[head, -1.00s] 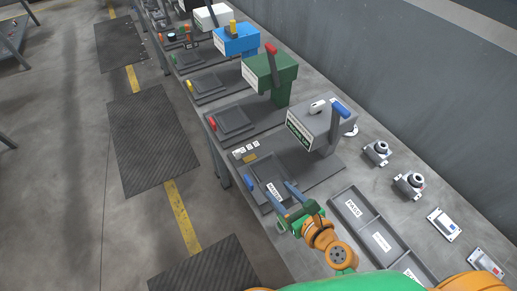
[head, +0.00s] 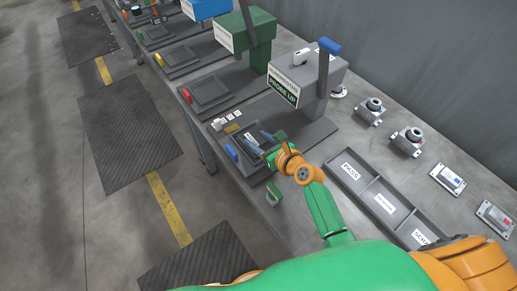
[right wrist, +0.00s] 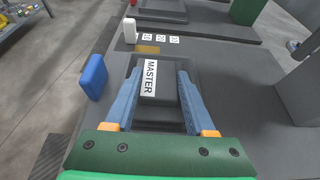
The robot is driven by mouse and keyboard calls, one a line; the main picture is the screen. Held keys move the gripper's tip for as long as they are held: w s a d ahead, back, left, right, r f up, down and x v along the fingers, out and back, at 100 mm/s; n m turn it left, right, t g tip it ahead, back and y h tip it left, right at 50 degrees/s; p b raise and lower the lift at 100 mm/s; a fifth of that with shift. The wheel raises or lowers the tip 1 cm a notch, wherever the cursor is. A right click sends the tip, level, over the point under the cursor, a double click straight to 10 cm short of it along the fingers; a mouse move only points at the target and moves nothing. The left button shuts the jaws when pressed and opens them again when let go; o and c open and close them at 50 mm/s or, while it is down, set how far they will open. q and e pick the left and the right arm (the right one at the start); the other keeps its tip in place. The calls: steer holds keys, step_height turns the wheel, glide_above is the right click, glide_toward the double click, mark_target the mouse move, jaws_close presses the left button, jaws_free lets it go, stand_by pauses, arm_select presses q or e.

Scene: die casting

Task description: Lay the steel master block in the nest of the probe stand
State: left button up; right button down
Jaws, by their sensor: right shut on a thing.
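The steel master block (right wrist: 149,84) is a grey block with a white MASTER label. My right gripper (head: 258,139) is shut on it, with one blue finger along each side; the right wrist view shows the same gripper (right wrist: 158,92). The block is over the dark framed nest (right wrist: 191,67) at the front of the grey probe stand (head: 312,75). Whether it touches the nest floor cannot be told, as the fingers and palm hide the near part. The stand's sign reads PROBE UP and its blue-tipped lever is up. My left gripper is not in view.
A blue knob (right wrist: 94,77) stands left of the nest. Small white cards (right wrist: 160,38) and a brass strip (right wrist: 148,49) lie beyond it. A labelled three-part tray (head: 369,183) is to the right. A green stand (head: 247,43) stands farther along the bench. A small green item (head: 274,194) is nearby.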

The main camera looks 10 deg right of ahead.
steer(key=shift+w+f+p, duration=0.1)
steer(key=shift+f+p, duration=0.2)
steer(key=shift+f, duration=0.05)
steer(key=c, duration=0.5)
jaws_free()
steer(key=shift+f, duration=0.1)
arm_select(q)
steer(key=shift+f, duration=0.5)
arm_select(e)
steer(key=shift+s+d+r, duration=0.1)
steer(key=shift+s+r, duration=0.15)
steer(key=shift+s, duration=0.1)
steer(key=p+v, duration=0.2)
steer(key=v, duration=0.8)
steer(key=shift+s+d+r, duration=0.1)
steer(key=shift+s+d, duration=0.1)
steer(key=shift+s, duration=0.1)
steer(key=shift+s+d+r, duration=0.1)
steer(key=shift+s+r, duration=0.05)
steer(key=shift+s, duration=0.15)
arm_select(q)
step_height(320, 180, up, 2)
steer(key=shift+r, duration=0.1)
